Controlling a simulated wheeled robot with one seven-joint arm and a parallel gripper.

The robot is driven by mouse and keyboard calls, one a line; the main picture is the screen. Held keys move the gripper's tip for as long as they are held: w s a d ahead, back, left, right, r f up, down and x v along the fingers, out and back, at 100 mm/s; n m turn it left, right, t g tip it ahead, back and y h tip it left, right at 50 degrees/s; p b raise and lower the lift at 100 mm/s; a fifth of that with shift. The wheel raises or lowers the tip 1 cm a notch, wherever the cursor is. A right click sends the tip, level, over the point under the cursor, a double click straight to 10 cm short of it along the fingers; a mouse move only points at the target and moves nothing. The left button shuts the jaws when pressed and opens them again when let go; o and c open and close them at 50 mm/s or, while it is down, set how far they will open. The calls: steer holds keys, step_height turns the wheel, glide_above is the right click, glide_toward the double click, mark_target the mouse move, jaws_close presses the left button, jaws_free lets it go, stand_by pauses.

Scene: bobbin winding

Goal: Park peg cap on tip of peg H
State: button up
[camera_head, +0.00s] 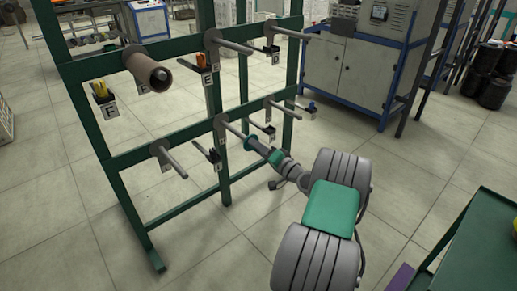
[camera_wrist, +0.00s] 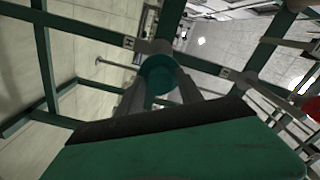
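The peg cap (camera_wrist: 160,75) is a dark teal round piece between my fingertips in the wrist view. In the head view the cap (camera_head: 250,144) sits at the free end of the middle lower peg (camera_head: 233,130). My gripper (camera_head: 260,149) is shut on it, pointing at the rack. I cannot tell whether the cap touches the peg tip or stands just in front of it. The peg behind the cap is mostly hidden there.
The green rack (camera_head: 181,204) carries several grey pegs and small labelled holders. A brown bobbin tube (camera_head: 147,68) is on an upper peg. Grey-blue cabinets (camera_head: 345,75) stand behind. A green table (camera_head: 480,235) is at the lower right. The floor left of the rack is clear.

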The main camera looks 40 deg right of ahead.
steer(key=shift+o, duration=1.2)
steer(key=shift+s, duration=0.1)
steer(key=s+p, duration=0.2)
steer(key=s, duration=0.5)
steer(key=shift+s+d, duration=0.2)
steer(key=shift+s, duration=0.1)
